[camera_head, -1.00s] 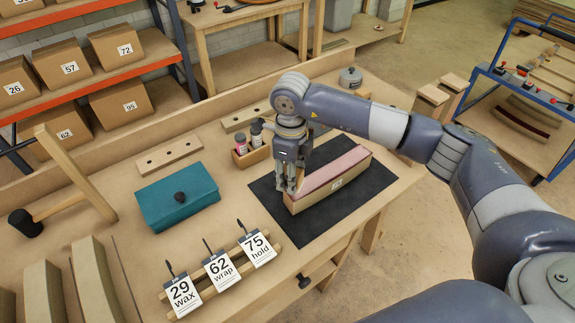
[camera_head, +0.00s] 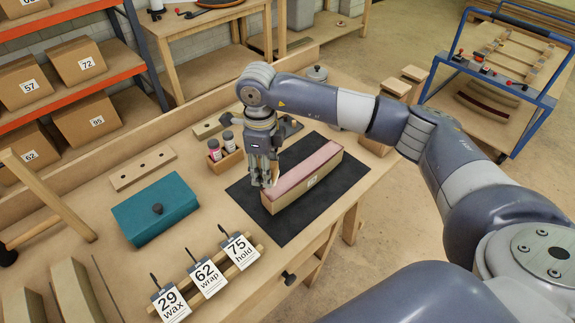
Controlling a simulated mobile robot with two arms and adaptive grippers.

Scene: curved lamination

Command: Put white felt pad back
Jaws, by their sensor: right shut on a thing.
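My right gripper (camera_head: 267,183) points down at the left end of a long block with a pink top (camera_head: 308,168) and a tan, labelled side. Its fingers are shut on a small pale piece (camera_head: 275,173), which looks like the white felt pad; the fingers hide most of it. I cannot tell whether the piece touches the block. The block lies on a black mat (camera_head: 245,197) on the workbench. My left gripper is not in view.
Tags marked wax, wrap and hold (camera_head: 206,277) stand in front. A wooden strip with holes (camera_head: 143,168) lies behind the teal box.

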